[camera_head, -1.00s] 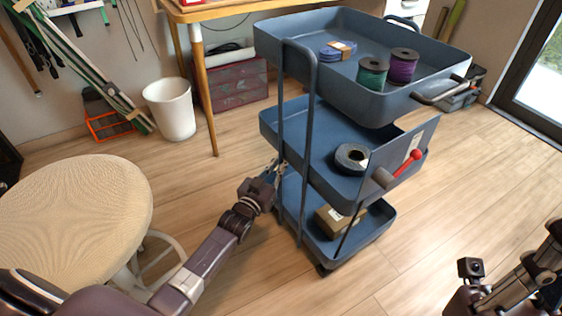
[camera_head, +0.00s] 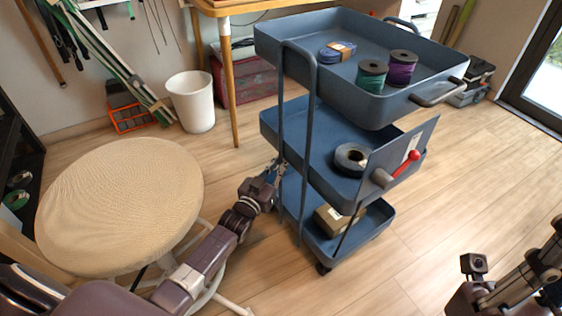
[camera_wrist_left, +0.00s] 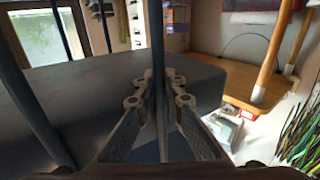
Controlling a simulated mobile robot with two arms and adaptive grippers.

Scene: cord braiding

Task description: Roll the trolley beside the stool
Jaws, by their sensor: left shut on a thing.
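The blue three-tier trolley (camera_head: 345,215) stands upright on the floor in the middle of the head view. My left gripper (camera_head: 276,172) is at its left side, shut on an upright of the trolley frame. In the left wrist view the gripper (camera_wrist_left: 160,85) has its fingers closed around a thin dark upright bar. The round stool (camera_head: 120,205), with a beige seat, stands to the left of the trolley. A gap of bare floor shows between them, crossed by my left arm.
The trolley carries spools (camera_head: 401,68), a tape roll (camera_head: 352,158) and a small box (camera_head: 332,220). A white bin (camera_head: 192,102) and a wooden table (camera_head: 234,95) stand behind. A dark shelf (camera_head: 18,170) is at far left. Floor at right is clear.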

